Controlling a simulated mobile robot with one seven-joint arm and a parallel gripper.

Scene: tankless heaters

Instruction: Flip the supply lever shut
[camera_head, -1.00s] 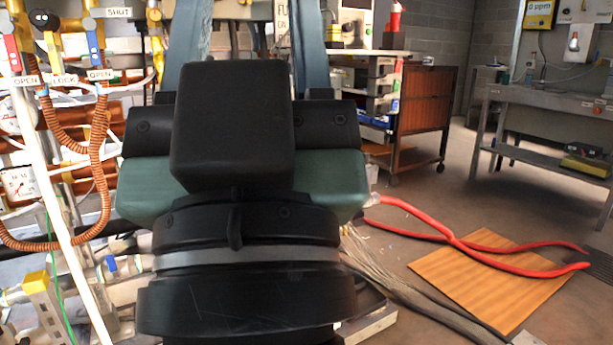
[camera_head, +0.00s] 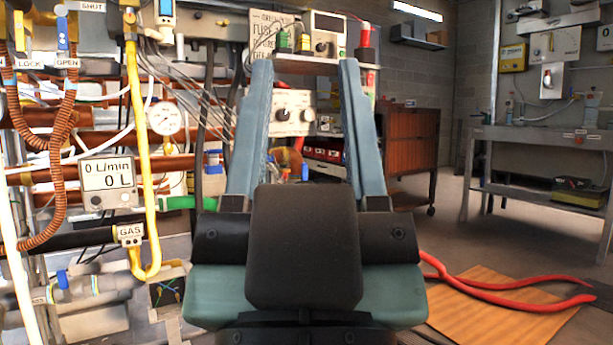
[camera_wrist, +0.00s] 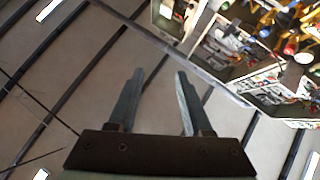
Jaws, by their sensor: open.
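A blue lever (camera_head: 62,36) hangs handle-down at the upper left of the head view. A SHUT label (camera_head: 92,6) is above it and an OPEN label (camera_head: 68,63) is below it. Another blue handle (camera_head: 62,279) is on a grey valve at the lower left; I cannot tell which one is the supply lever. My gripper (camera_head: 305,65) is open and empty in the middle of the head view, well to the right of both handles. Its two fingers also show in the wrist view (camera_wrist: 160,73), pointing toward what looks like the ceiling. No lever can be made out there.
A yellow gas pipe (camera_head: 143,150), a gauge (camera_head: 166,118) and a flow display (camera_head: 108,180) crowd the left side. Red-handled tongs (camera_head: 510,290) lie over a wooden board (camera_head: 470,315) on the floor.

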